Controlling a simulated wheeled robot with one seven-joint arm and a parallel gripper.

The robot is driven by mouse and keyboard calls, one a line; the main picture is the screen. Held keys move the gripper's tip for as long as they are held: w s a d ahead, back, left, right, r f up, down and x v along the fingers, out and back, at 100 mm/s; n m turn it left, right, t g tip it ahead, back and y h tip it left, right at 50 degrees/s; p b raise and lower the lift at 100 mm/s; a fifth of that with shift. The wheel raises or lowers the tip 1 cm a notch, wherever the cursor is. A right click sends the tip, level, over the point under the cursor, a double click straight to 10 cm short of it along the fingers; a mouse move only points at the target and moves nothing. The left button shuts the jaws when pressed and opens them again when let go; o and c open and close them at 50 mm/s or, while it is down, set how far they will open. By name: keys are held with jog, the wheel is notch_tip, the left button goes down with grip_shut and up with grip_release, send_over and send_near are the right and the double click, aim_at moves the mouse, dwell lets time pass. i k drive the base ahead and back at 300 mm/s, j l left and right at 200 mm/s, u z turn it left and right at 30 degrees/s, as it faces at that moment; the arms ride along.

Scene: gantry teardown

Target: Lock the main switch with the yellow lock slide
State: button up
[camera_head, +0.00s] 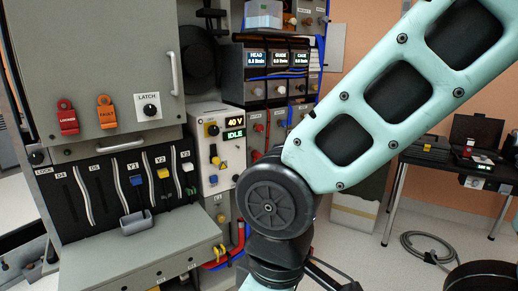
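A light grey control box (204,150) with lit readouts "40 V" and "IDLE" stands in the middle left. I cannot tell for sure which of these is the main switch or the yellow lock slide. My teal arm crosses the right side, and its dark joint stands just right of this box, apart from its face as far as I can tell. My gripper does not show.
Above is a grey cover (85,65) with red and orange tags. A table (440,160) stands far right, with a coiled cable (425,245) on the floor.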

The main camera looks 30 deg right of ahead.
aim_at(214, 158)
jog(key=i+z, duration=0.25)
jog(key=z, duration=0.15)
jog(key=i+z, duration=0.2)
jog(key=z, duration=0.2)
jog(key=i+j+z, duration=0.2)
jog(key=z, duration=0.2)
